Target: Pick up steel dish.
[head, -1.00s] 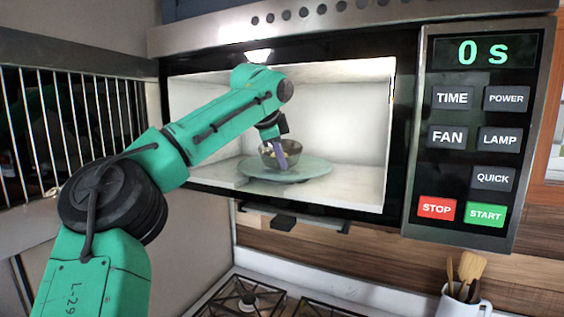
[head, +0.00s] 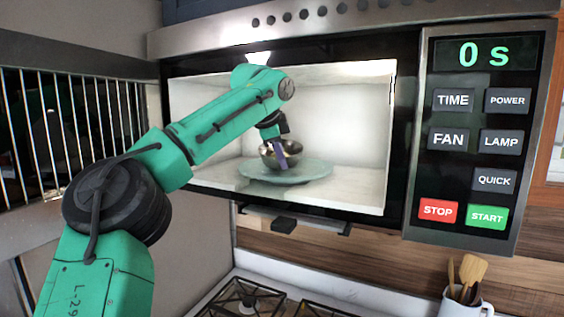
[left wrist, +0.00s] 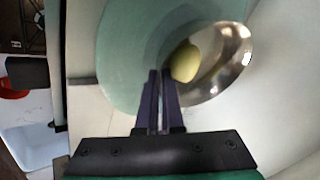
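The steel dish (head: 268,158) is a small shiny metal bowl inside the open microwave, over the pale green glass turntable (head: 318,171). My left gripper (head: 281,157) reaches in from the left, with its purple fingers at the bowl's near rim. In the left wrist view the fingers (left wrist: 160,78) are nearly together, with the rim of the dish (left wrist: 228,62) at their tips. The fingers appear closed on the rim, though the contact is partly hidden. A pale yellow round item (left wrist: 186,62) lies in the dish. My right gripper is not in view.
The microwave cavity (head: 350,125) is bright, with free room right of the dish. The control panel (head: 470,140) reads 0 s. A gas hob (head: 245,298) and a mug with wooden utensils (head: 462,304) are below. A barred rack (head: 75,130) stands at left.

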